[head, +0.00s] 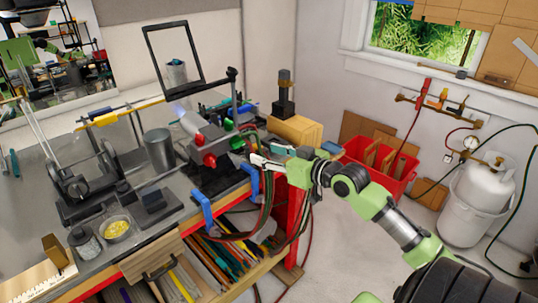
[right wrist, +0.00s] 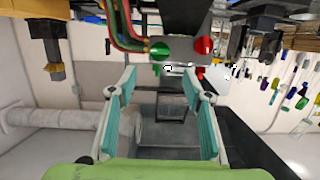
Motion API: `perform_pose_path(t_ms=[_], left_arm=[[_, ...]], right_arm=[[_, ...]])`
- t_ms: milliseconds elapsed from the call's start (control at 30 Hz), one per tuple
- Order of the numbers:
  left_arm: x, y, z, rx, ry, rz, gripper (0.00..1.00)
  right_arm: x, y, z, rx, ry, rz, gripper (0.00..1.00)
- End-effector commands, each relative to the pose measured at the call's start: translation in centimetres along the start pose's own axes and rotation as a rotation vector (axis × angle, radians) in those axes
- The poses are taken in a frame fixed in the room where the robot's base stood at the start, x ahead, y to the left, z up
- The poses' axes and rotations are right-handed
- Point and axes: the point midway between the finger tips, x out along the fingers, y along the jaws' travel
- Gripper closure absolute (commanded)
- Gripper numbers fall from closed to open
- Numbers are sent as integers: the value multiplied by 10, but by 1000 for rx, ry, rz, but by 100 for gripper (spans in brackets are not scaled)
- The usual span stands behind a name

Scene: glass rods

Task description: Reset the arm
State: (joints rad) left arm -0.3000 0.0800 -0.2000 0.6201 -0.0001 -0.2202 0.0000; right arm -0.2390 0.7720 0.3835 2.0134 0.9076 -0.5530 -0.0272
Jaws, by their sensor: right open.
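My right arm comes in from the lower right in the head view. Its gripper (head: 272,158) is at the right end of the workbench (head: 30,215), beside the burner's hoses. In the right wrist view the gripper (right wrist: 162,98) has its two teal-padded fingers apart with nothing held between them. The burner's red knob (head: 210,160) and green knob (head: 237,143) are just left of the gripper in the head view. The green knob (right wrist: 160,50) and red knob (right wrist: 205,45) also show beyond the fingers in the wrist view. My left gripper is not in view.
A yellow rod (head: 110,115) spans the bench's stands. A metal cup (head: 160,150) and a bowl of yellow bits (head: 117,229) stand on the bench. Blue clamps (head: 203,210) and hoses hang at its edge. A red crate (head: 382,165) and gas cylinder (head: 483,190) are on the right.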

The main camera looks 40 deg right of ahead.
Motion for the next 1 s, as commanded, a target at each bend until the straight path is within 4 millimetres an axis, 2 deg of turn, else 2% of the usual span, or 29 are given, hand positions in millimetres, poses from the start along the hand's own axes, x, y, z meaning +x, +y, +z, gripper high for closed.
perform_pose_path(t_ms=[333,400,467,567,733,800,867,900,967,1000], left_arm=[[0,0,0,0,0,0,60],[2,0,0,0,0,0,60],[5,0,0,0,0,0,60],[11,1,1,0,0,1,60],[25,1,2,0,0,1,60],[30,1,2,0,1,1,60],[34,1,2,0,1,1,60],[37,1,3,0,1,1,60],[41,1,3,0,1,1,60],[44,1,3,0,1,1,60]], right_arm=[[1,0,1,1,-1,1,55],[2,4,10,7,-11,9,55],[6,11,28,18,-30,27,55],[14,29,80,45,-86,74,55],[21,55,207,89,-230,166,55],[18,59,261,98,-295,197,55],[14,58,308,104,-351,217,55],[10,57,339,105,-391,229,55],[2,52,384,106,-449,243,55],[-4,48,414,104,-489,250,55]])
